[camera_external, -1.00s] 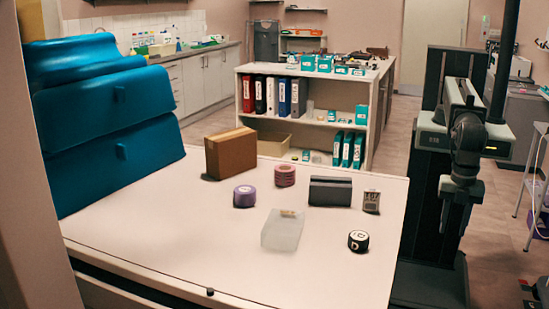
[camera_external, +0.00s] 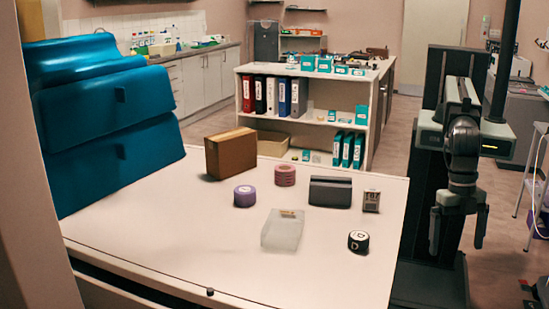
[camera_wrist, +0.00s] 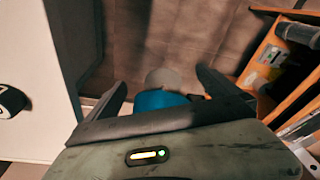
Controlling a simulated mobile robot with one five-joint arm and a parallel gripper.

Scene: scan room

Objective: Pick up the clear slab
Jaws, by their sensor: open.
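The clear slab (camera_external: 283,231) is a translucent, frosted-looking block lying on the white table, left of the black roll and in front of the purple roll. My gripper (camera_external: 458,228) hangs to the right of the table, beyond its right edge, well away from the slab. Its two dark fingers are spread apart and empty. In the wrist view my gripper (camera_wrist: 165,90) shows both fingers apart, with the floor below. The slab is not in the wrist view.
On the table (camera_external: 180,235) stand a cardboard box (camera_external: 231,153), purple roll (camera_external: 244,196), pink roll (camera_external: 285,175), grey block (camera_external: 330,191), small labelled item (camera_external: 371,201) and black roll (camera_external: 358,241). Blue cushions (camera_external: 105,115) stand at the left. A shelf (camera_external: 310,100) stands behind.

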